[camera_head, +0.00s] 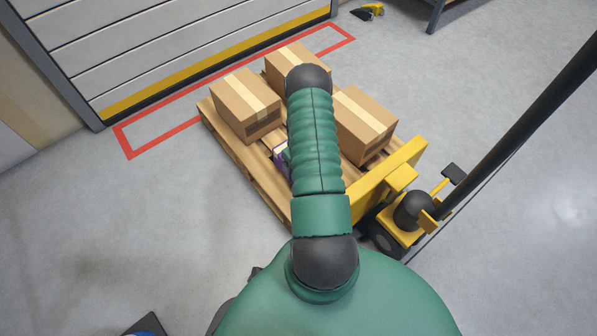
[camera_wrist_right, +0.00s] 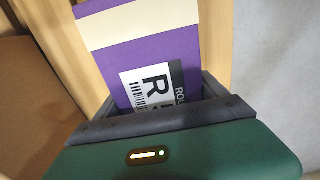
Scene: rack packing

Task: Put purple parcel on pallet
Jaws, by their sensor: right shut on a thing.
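The purple parcel (camera_wrist_right: 150,50) has a cream band and a white and grey label with a barcode. My right gripper (camera_wrist_right: 158,100) is shut on its near end in the right wrist view. Wooden slats show on both sides of the parcel. In the head view only a small purple piece of the parcel (camera_head: 279,153) shows beside my green arm, over the pallet (camera_head: 236,157). I cannot tell whether the parcel touches the slats. My arm hides the right gripper in the head view. My left gripper is not in view.
Cardboard boxes stand on the pallet: one at the left (camera_head: 245,106), one at the back (camera_head: 297,66), one at the right (camera_head: 364,125). A yellow pallet truck (camera_head: 388,187) with a black handle is at the pallet's right end. A shutter door (camera_head: 170,45) is behind. Floor at left is clear.

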